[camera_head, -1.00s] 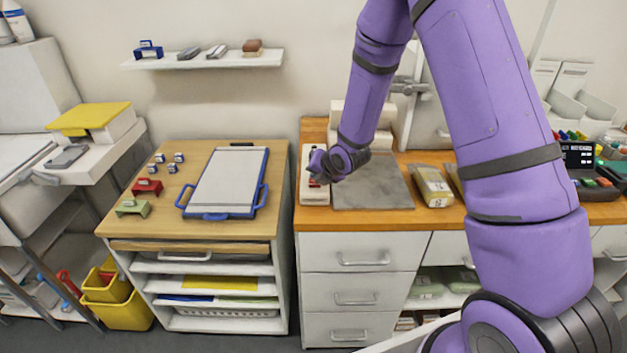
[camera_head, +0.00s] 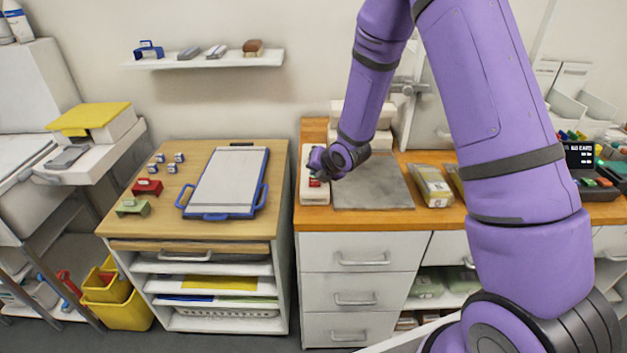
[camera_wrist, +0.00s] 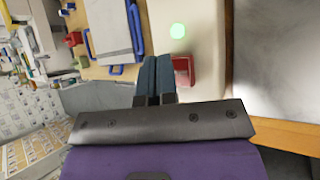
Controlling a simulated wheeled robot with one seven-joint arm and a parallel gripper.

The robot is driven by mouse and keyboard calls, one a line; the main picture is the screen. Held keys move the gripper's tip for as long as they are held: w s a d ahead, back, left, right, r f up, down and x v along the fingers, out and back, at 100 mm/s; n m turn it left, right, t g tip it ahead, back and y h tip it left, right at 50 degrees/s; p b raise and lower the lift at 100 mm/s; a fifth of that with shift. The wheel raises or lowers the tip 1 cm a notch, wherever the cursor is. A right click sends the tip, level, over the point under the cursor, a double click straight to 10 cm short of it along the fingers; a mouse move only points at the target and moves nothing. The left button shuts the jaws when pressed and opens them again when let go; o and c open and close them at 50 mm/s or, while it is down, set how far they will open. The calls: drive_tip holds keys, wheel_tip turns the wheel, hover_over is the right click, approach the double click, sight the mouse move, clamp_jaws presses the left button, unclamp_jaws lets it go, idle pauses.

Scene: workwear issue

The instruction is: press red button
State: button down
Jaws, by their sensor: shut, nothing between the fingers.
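The red button (camera_wrist: 185,70) is a square red block on a white panel (camera_wrist: 200,45) at the left end of the wooden counter. A round green light (camera_wrist: 178,30) glows on the same panel in the wrist view. My gripper (camera_wrist: 154,58) is shut and empty, its two dark blue fingers side by side, overlapping the panel's edge in the picture just left of the button. Whether they touch it cannot be told. In the head view my gripper (camera_head: 314,168) is over the panel, and a bit of the red button (camera_head: 314,183) shows below it.
A grey mat (camera_head: 372,183) lies right of the panel, with packets (camera_head: 432,186) beyond it. White boxes (camera_head: 352,112) stand behind. A small display (camera_head: 580,155) stands at the right.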

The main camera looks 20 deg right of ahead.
drive_tip(key=shift+r, duration=0.15)
drive_tip(key=shift+r, duration=2.95)
drive_tip(key=shift+d, duration=0.1)
